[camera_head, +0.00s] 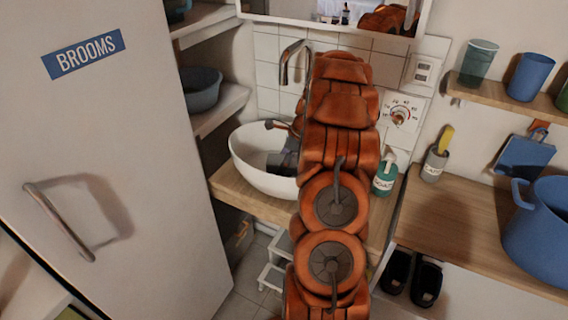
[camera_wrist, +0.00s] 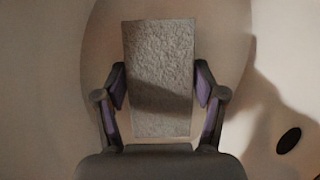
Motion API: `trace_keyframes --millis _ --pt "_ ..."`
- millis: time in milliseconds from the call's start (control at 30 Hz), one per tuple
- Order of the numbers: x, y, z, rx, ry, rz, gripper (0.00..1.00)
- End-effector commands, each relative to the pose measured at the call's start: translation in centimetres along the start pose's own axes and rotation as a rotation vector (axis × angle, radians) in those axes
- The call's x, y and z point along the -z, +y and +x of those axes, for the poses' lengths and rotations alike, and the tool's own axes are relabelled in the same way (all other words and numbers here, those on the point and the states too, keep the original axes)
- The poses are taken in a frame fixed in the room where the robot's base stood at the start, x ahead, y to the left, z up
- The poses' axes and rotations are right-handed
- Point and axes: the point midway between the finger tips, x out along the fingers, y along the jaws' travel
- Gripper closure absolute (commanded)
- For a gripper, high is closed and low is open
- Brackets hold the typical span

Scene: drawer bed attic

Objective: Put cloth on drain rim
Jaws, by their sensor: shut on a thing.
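A grey textured cloth (camera_wrist: 158,75), flat and rectangular, is between the two fingers of my gripper (camera_wrist: 160,88) in the wrist view. The fingers close on its two long sides. A dark round drain (camera_wrist: 288,141) shows at the lower right of the wrist view, apart from the cloth, in the pale basin. In the head view the white basin (camera_head: 252,170) stands on a wooden counter, and my gripper (camera_head: 280,163) is down inside it at the right. My arm hides the basin's right part. The cloth and drain cannot be made out in the head view.
A curved metal tap (camera_head: 290,62) rises behind the basin, close to my arm. A green soap bottle (camera_head: 385,176) stands right of my arm. A white door labelled BROOMS (camera_head: 110,170) fills the left. A blue pot (camera_head: 540,232) is on the right counter (camera_head: 480,225).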

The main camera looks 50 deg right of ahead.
Motion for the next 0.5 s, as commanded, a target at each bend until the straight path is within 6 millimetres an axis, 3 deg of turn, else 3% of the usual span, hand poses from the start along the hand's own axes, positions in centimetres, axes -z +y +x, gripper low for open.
trace_keyframes --millis 133,500 --pt "0.7 0.0 1.4 0.000 0.001 0.001 0.70" --pt "0.8 0.0 1.7 0.001 0.001 0.001 0.70"
